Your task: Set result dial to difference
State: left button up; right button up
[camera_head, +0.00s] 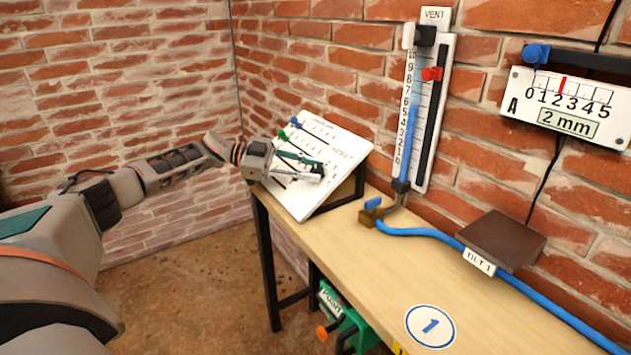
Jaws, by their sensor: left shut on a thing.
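A white slanted board (332,142) with printed scales and dark slots stands at the far end of the table. A blue knob (295,122) and a green knob (282,135) sit near its upper left edge. My left gripper (314,171) reaches over the board from the left, its fingers shut on a small part low on the board, which they mostly hide. The printing is too small to read surely, so I cannot tell the dial's setting. My right gripper is out of view.
On the brick wall hang a gauge A (567,109), its red mark near 2, and a vertical scale (441,120) with a blue tube and red marker. A brown block (503,238) and blue hose (413,232) lie along the wall side.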

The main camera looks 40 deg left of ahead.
aim_at(312, 168)
pick_arm(q)
jog(key=shift+w+f+m+g+b, duration=0.2)
jog(key=shift+f+m+g+b, duration=0.55)
jog(key=shift+b, duration=0.3)
jog(key=m+g+b, duration=0.1)
jog(key=m+b, duration=0.1)
jog(key=m+g+b, duration=0.1)
jog(key=g+b, duration=0.1)
jog(key=b, duration=0.1)
jog(key=shift+w+r+m, duration=0.15)
jog(key=shift+r+m, duration=0.2)
jog(key=shift+r+m+g+y+b, duration=0.2)
jog(key=shift+m+g+y+b, duration=0.25)
jog(key=shift+g+b, duration=0.35)
jog(key=shift+r+m+b, duration=0.25)
jog(key=shift+r+b, duration=0.05)
jog(key=shift+b, duration=0.05)
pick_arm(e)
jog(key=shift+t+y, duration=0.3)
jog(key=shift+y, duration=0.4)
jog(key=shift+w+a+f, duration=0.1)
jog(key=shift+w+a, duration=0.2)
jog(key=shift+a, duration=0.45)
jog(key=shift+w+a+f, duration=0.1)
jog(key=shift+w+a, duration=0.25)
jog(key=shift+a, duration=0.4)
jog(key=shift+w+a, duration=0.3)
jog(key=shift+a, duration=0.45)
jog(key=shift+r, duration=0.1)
